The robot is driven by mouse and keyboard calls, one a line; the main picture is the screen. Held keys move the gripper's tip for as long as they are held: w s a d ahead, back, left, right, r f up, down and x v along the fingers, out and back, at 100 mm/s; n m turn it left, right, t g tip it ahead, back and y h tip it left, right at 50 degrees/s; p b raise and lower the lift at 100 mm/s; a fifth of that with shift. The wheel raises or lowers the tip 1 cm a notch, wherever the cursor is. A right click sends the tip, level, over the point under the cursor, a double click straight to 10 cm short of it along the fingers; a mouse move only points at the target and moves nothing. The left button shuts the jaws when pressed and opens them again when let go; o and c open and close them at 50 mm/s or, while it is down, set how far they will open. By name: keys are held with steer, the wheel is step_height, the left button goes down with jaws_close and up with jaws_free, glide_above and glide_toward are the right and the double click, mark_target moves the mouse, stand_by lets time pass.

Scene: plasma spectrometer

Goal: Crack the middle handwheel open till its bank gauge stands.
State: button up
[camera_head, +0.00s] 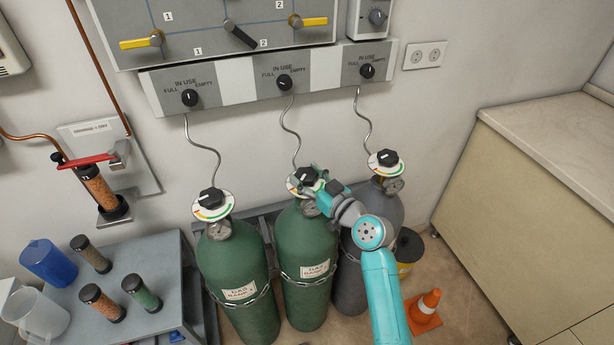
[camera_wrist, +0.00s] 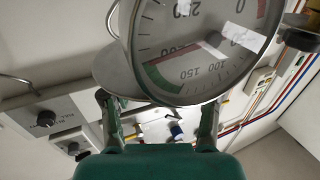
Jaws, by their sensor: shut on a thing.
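Three gas cylinders stand in a row against the wall. The middle green cylinder (camera_head: 305,255) has a black handwheel (camera_head: 305,174) over a white dial with coloured bands, mostly covered by my gripper. My gripper (camera_head: 312,182) is shut on this handwheel. In the wrist view, the fingers (camera_wrist: 157,120) stand apart below a large round gauge (camera_wrist: 200,50), seen upside down and cut by the top edge. It has green and red bands and numbers such as 100 and 150. A reddish streak crosses its face; I cannot read the needle surely.
The left green cylinder (camera_head: 235,270) and the grey right cylinder (camera_head: 375,225) carry similar handwheels close by. Selector knobs line the wall panel (camera_head: 240,90) above. An orange cone (camera_head: 425,308) stands right; a jug and columns occupy the left bench (camera_head: 150,270).

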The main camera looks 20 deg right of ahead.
stand_by(0.3)
steer(key=o, duration=1.2)
steer(key=v, duration=1.2)
